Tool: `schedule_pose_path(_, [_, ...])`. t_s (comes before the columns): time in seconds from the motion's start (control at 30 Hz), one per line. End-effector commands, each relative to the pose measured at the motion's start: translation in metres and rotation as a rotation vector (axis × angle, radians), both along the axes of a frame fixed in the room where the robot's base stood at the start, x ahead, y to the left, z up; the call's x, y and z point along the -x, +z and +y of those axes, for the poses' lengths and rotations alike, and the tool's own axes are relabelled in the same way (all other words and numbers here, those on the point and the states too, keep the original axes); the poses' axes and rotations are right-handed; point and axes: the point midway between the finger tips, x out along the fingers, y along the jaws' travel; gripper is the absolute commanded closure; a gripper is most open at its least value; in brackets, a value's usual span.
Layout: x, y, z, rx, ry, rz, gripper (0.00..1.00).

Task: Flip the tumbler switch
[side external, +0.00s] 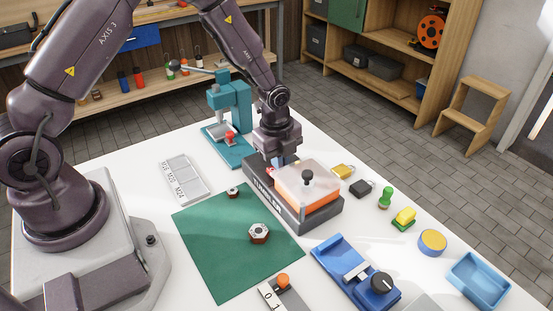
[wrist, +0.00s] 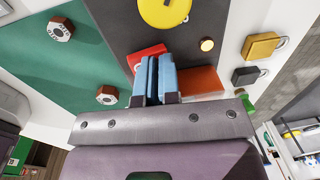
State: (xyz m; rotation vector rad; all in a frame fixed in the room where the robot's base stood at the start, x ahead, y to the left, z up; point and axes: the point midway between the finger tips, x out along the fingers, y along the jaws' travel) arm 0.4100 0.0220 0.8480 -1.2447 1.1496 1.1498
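The dark grey tumbler housing (side external: 318,222) lies at the right edge of the green mat, with lettering on its near side. An orange block with a pale top (side external: 303,182) and black knob sits on it. My gripper (side external: 278,161) points down at the housing's far end. In the wrist view its blue fingers (wrist: 158,78) are close together, appearing shut, with no object visible between them. A red piece (wrist: 147,55) with a pale mark is right beside the left finger; contact cannot be told. An orange-red piece (wrist: 200,80) is at right. The switch lever is not clearly visible.
The green mat (side external: 215,255) holds hex nuts. A teal press (side external: 232,110) stands behind my gripper. A brass padlock (side external: 343,171), a dark padlock (side external: 361,188) and a blue fixture (side external: 345,260) are to the right. A yellow disc (wrist: 165,8) shows in the wrist view.

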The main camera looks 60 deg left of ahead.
Motion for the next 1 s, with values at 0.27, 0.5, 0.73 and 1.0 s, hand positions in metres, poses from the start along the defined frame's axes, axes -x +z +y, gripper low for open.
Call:
schedule_pose_path(0.27, [0.020, -0.009, 0.001, 0.001, 0.001, 0.026, 1.00])
schedule_pose_path(0.5, [0.025, -0.009, 0.001, 0.000, 0.002, 0.032, 1.00])
schedule_pose_path(0.73, [0.025, -0.007, 0.002, 0.000, 0.003, 0.032, 1.00])
schedule_pose_path(1.0, [0.018, 0.037, 0.002, -0.001, 0.004, -0.005, 1.00])
